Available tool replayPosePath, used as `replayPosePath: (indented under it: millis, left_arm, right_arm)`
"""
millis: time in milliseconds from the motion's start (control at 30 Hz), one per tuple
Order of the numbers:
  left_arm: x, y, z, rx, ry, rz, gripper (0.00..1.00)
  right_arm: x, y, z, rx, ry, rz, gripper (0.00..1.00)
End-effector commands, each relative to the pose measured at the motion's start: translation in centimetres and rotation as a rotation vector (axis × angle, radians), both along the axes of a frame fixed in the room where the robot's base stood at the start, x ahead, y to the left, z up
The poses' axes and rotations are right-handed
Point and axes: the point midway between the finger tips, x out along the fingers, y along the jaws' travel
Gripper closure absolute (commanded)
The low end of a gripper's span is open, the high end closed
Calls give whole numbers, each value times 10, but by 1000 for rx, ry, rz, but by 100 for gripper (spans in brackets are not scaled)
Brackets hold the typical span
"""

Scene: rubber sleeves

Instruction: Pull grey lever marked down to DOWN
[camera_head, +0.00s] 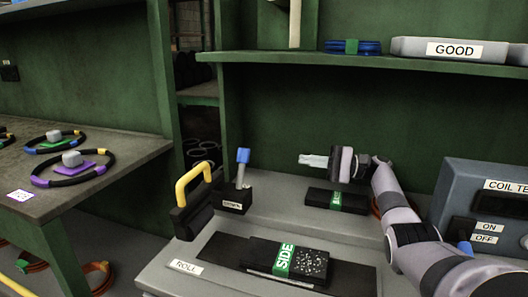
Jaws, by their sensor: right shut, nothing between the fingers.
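The lever (240,174) has a grey shaft and a blue grip. It stands nearly upright, tilted slightly right, out of a small black box (233,199) on the grey bench. A white label (232,205) is on the box front; its text is too small to read surely. My right gripper (304,160) is to the right of the lever, pointing left. Its fingers are together and empty, clearly apart from the blue grip. My left gripper is out of view.
A yellow handle (193,182) rises just left of the lever box. A black item with a green SIDE band (284,260) lies in front; another black item (324,199) lies below my right gripper. A COIL TE... box (460,188) stands right. A shelf (370,64) runs above.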

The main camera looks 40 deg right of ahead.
Motion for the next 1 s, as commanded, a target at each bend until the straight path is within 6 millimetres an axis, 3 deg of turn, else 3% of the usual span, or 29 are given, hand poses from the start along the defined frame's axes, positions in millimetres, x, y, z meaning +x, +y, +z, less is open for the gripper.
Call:
replayPosePath:
  millis: [567, 1000]
  left_arm:
    - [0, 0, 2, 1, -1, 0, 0]
    - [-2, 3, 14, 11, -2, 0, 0]
  right_arm:
    - [7, 6, 3, 2, -2, -1, 100]
    - [71, 68, 16, 4, -4, 0, 100]
